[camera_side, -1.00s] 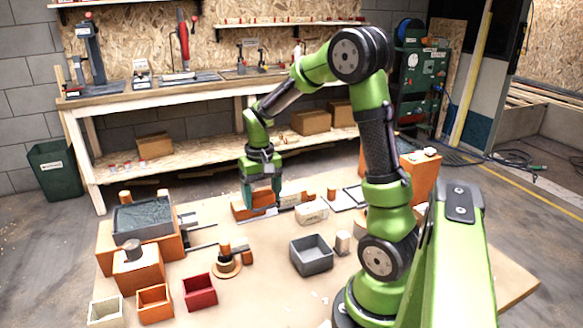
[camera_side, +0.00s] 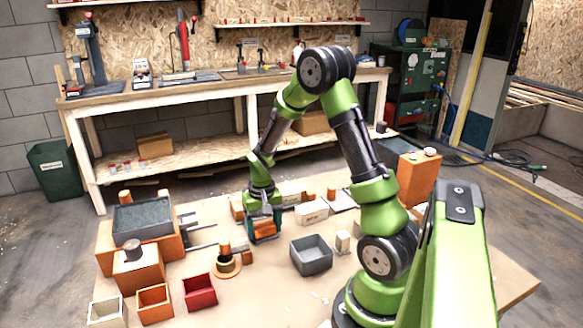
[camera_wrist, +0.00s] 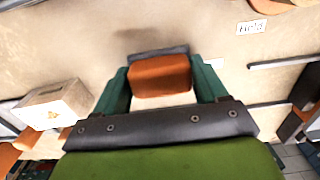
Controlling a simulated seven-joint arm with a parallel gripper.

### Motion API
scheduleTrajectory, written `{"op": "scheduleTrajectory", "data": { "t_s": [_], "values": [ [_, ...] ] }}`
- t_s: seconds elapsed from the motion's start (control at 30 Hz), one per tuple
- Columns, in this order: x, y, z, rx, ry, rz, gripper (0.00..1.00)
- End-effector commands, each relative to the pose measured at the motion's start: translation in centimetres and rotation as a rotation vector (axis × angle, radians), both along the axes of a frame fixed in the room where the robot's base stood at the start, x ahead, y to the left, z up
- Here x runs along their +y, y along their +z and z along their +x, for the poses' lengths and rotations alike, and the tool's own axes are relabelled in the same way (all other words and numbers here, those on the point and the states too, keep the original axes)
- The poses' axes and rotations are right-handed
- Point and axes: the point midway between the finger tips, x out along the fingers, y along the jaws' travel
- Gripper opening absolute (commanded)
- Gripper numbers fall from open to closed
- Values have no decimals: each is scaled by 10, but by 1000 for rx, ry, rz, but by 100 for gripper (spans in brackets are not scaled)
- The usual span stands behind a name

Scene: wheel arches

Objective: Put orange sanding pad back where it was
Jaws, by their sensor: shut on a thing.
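The orange sanding pad (camera_wrist: 160,76), an orange block with a dark grey strip along one edge, is between the teal fingers of my gripper (camera_wrist: 162,84) in the wrist view. My gripper is shut on it. In the side view the pad (camera_side: 265,229) hangs below my gripper (camera_side: 264,222), over the middle of the table, left of the grey bin. In the wrist view a dark shadow lies on the tabletop beyond the pad, so it appears raised. A white label reading "Held" (camera_wrist: 252,27) lies at the upper right of the wrist view.
An open grey bin (camera_side: 311,262) and a cream block (camera_side: 312,213) stand to the right. A round wooden piece (camera_side: 227,268) stands to the left. Small red (camera_side: 200,294), orange (camera_side: 155,308) and cream (camera_side: 105,315) boxes line the front left.

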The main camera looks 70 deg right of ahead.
Motion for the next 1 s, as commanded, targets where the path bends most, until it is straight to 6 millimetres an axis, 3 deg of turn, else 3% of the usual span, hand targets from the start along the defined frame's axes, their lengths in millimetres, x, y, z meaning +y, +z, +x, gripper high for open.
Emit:
{"op": "scheduleTrajectory", "data": {
  "t_s": [0.17,0.2,0.37,0.73,1.0],
  "values": [
    [0,-2,0,0,1,0,44],
    [0,-3,0,-1,1,-1,74],
    [0,-2,0,-1,1,-1,98],
    [0,4,1,-2,1,-2,98],
    [-1,55,2,-8,1,-5,98]
  ]
}}
